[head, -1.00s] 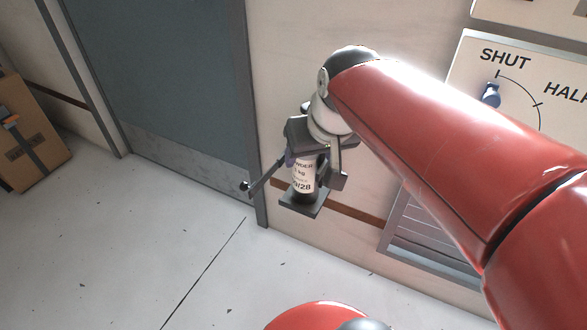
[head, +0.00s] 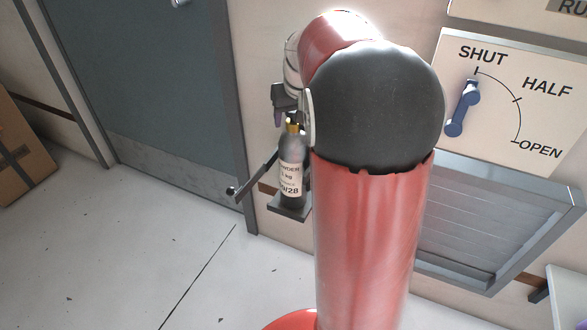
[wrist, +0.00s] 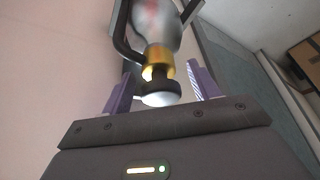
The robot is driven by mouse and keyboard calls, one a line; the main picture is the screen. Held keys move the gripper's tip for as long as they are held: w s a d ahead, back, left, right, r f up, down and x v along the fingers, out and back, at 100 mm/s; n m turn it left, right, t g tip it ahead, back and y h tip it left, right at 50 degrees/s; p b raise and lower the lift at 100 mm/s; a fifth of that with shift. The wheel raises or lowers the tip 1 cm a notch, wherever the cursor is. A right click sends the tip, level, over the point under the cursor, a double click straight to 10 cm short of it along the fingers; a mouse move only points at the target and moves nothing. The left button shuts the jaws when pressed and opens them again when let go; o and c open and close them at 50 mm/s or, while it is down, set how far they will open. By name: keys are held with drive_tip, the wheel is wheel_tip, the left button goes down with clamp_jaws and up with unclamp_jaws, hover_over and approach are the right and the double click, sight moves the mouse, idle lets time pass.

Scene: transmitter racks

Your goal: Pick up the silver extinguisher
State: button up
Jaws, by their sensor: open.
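The silver extinguisher (head: 291,172) stands upright on a small dark wall bracket (head: 288,208) beside the door. It has a white printed label and a brass neck. In the wrist view its body (wrist: 156,22) is at the top, with the gold neck and a dark and white cap below it. My gripper (wrist: 160,75) is open, with a purple-padded finger on either side of the neck and cap. Gaps show between the pads and the neck. In the head view my arm hides most of the gripper, which is at the extinguisher's top.
A grey door (head: 150,90) is left of the extinguisher, with a dark lever (head: 255,178) near it. On the right are a SHUT/HALF/OPEN panel (head: 545,120) with a blue handle (head: 462,107) and a grey louvred frame (head: 480,235). A cardboard box (head: 22,150) stands far left. The floor is clear.

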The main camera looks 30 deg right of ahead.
drive_tip(key=shift+x, duration=1.05)
drive_tip(key=shift+c, duration=0.2)
clamp_jaws()
drive_tip(key=shift+r, duration=0.2)
